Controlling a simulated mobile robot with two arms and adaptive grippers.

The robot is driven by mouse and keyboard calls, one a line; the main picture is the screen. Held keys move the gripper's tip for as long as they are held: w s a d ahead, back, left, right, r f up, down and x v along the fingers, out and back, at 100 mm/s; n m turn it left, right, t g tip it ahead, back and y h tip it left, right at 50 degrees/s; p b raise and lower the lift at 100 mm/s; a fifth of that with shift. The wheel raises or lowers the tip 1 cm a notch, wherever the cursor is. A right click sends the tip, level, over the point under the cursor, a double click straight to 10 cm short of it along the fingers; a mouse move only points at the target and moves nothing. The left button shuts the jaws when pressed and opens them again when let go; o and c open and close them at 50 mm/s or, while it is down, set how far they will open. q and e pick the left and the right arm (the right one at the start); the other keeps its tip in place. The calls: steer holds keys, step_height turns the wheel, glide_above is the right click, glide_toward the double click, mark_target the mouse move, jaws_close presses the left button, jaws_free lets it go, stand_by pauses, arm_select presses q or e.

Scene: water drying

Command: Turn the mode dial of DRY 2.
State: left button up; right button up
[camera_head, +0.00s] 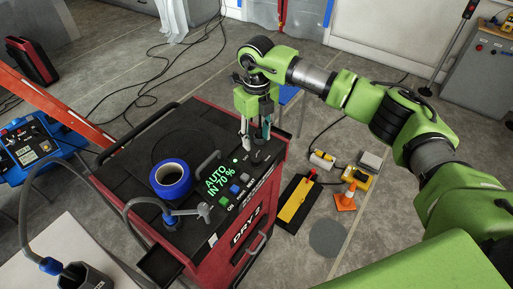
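DRY 2 (246,226) is a red cart-like machine with a black top, standing at the middle. Its sloped control panel has a lit green display (217,180) reading "AUTO IN 70 %" and several small buttons, including a blue one (234,189). My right gripper (256,140) points down over the far end of this panel. Its two fingers are apart, with their tips close to the panel surface. My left gripper is not in view.
A blue tape roll (172,180) and a grey hose with a valve (172,215) are on the machine's top. A blue machine (35,148) stands at left.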

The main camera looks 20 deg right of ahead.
steer(key=shift+r, duration=1.6)
